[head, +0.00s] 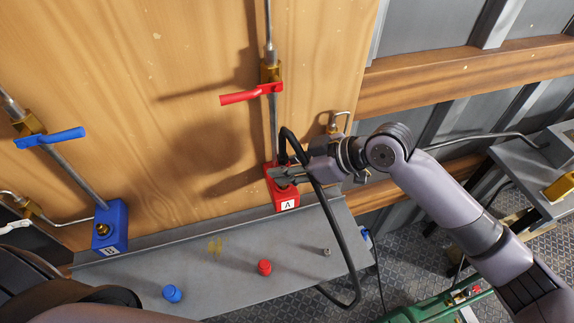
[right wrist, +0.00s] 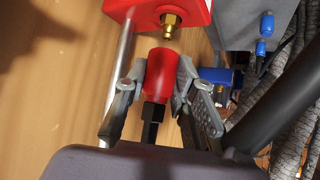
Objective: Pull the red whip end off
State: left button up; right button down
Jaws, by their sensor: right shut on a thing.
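The red whip end (right wrist: 160,75) is between the fingers of my right gripper (right wrist: 160,90), which is shut on it. A black hex fitting (right wrist: 152,118) sits below it in the right wrist view. The red block marked A (head: 286,201) has a brass fitting (right wrist: 169,24) facing the whip end. A small gap shows between the fitting and the whip end, so they look apart. In the head view my right gripper (head: 283,176) is in front of the red block and hides the whip end. The black hose (head: 333,225) loops down from the gripper.
A blue block marked B (head: 110,228) stands at the left. A red cap (head: 264,267), a blue cap (head: 172,293) and a small metal piece (head: 326,252) are on the grey shelf (head: 225,270). A red valve handle (head: 250,94) is above the red block.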

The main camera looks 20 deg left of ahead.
jog(key=shift+f+b, duration=0.75)
jog(key=shift+f, duration=0.6)
jog(key=c, duration=1.2)
grip_release()
jog(key=shift+c, duration=0.2)
jog(key=shift+d, duration=0.1)
